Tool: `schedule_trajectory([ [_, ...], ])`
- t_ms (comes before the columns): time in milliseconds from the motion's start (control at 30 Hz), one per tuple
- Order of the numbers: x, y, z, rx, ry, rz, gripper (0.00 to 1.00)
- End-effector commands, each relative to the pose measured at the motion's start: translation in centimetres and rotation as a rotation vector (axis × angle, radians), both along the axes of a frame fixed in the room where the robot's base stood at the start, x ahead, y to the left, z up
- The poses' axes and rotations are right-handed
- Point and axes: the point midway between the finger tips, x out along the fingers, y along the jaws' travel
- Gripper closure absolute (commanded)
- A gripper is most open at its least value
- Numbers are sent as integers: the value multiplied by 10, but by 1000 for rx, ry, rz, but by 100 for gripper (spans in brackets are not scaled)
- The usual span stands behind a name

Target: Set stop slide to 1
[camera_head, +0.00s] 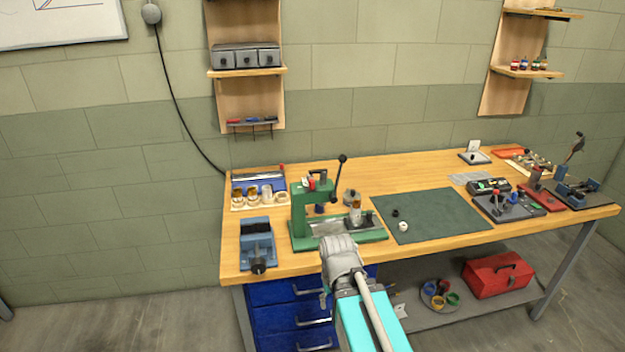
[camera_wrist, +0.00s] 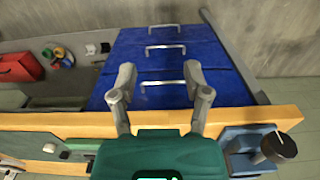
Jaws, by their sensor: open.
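The stop slide cannot be told for certain. A green lever press (camera_head: 302,212) stands at the front of the bench, left of the mat, with a pale metal plate or rail along its green base and small fittings on it. Part of a green base with small knobs (camera_wrist: 68,154) shows at the lower left of the wrist view. My gripper (camera_wrist: 159,72) is open and empty, its two grey fingers spread above the bench's front edge. In the head view, my grey wrist is in front of the press base and hides part of it. No scale marks are readable.
A blue vise (camera_head: 257,243) is left of the press; it also shows in the wrist view (camera_wrist: 245,145). Blue drawers (camera_wrist: 150,60) are below the bench edge. A dark green mat (camera_head: 435,216) has small parts on it and much free room. A red toolbox (camera_head: 497,275) sits on the lower shelf.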

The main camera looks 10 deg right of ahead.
Motion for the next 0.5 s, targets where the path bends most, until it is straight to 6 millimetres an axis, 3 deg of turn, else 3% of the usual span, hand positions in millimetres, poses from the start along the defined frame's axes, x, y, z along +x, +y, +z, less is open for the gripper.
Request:
schedule_trajectory([
  [333, 2, 0, 2, 0, 0, 1, 38],
  [500, 11, 0, 14, 0, 0, 7, 38],
])
